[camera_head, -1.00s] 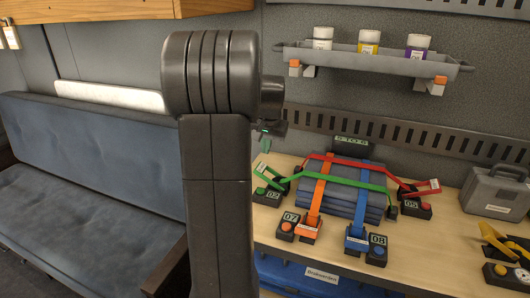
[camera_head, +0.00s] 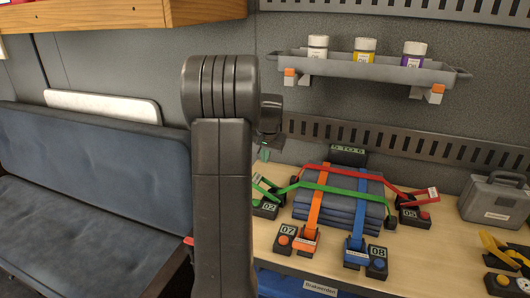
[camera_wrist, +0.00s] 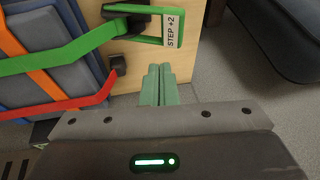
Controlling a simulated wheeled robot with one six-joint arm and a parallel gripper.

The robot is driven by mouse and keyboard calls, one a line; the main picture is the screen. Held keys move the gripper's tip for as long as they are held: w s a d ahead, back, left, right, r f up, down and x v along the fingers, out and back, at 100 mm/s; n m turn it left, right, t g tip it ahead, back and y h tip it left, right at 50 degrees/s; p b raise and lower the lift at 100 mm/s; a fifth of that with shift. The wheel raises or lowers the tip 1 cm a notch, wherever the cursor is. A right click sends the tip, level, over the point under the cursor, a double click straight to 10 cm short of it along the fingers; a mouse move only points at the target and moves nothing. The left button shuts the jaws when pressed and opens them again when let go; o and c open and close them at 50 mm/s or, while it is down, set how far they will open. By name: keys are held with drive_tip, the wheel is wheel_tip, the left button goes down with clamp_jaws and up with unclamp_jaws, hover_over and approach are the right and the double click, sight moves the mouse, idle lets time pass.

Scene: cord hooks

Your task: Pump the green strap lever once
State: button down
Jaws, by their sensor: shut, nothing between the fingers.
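The green strap (camera_head: 345,190) runs across a stack of dark blue folded cloths (camera_head: 340,215). Its green lever (camera_head: 262,186) is at the strap's left end, by the black block marked 02 (camera_head: 268,208), partly hidden behind my arm. In the wrist view, the green lever (camera_wrist: 146,39) is a raised frame with a "STEP +2" label, at the top centre. My gripper (camera_wrist: 158,72) is shut and empty, its greenish fingers just below the lever in that picture, with a small gap showing. In the head view, my gripper (camera_head: 264,153) is mostly hidden, above the lever.
A red strap (camera_head: 370,172) crosses the same stack. Orange (camera_head: 313,208) and blue (camera_head: 361,209) straps run lengthwise to blocks 07 and 08. A grey case (camera_head: 495,203) stands at the right. A shelf with bottles (camera_head: 364,69) hangs above. A couch (camera_head: 80,200) is left.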

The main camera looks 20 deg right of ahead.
sight(260, 178)
drive_tip(key=x, duration=0.5)
drive_tip(key=a+x, duration=0.1)
drive_tip(key=x, duration=0.1)
drive_tip(key=shift+a+f+p, duration=0.1)
drive_tip(key=shift+f+p, duration=0.25)
drive_tip(key=shift+p, duration=0.05)
drive_tip(key=shift+w+a+f, duration=0.2)
drive_tip(key=shift+f, duration=0.35)
drive_tip(key=shift+w+a+f+g+h, duration=0.3)
drive_tip(key=shift+a+f+h, duration=0.1)
drive_tip(key=shift+f+h, duration=0.1)
drive_tip(key=shift+w+a+f+g+h, duration=0.15)
drive_tip(key=shift+a+f+g+h, duration=0.2)
drive_tip(key=shift+f+h, duration=0.1)
drive_tip(key=f+b, duration=0.1)
drive_tip(key=w+a+f+b, duration=0.1)
drive_tip(key=b, duration=0.1)
drive_tip(key=shift+a+f, duration=0.1)
drive_tip(key=shift+f, duration=0.2)
drive_tip(key=shift+r, duration=0.1)
